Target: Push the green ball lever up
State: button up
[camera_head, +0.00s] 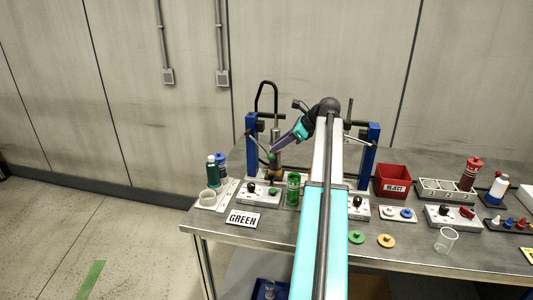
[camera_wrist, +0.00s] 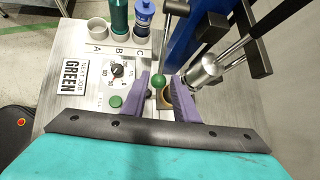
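The green ball of the lever (camera_wrist: 158,81) shows in the wrist view between the two purple fingers of my gripper (camera_wrist: 162,84). The fingers are spread apart, with a visible gap on each side of the ball. I cannot tell whether the ball lies at fingertip depth. In the head view the ball (camera_head: 271,157) is small, beside the left blue post, with my gripper (camera_head: 273,150) close to it. Most of the lever's rod is hard to make out.
A metal cylinder with rods (camera_wrist: 205,70) and a blue post (camera_wrist: 205,30) stand close on the right in the wrist view. A control box with a black knob (camera_wrist: 118,70) and a GREEN sign (camera_wrist: 73,77) lie left. A green cup (camera_head: 293,188) stands nearby.

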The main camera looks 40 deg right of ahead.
aim_at(268, 153)
jog(key=p+x, duration=0.1)
jog(key=x, duration=0.7)
grip_shut()
jog(key=shift+s+f, duration=0.1)
jog(key=shift+f, duration=0.1)
dwell(1.3)
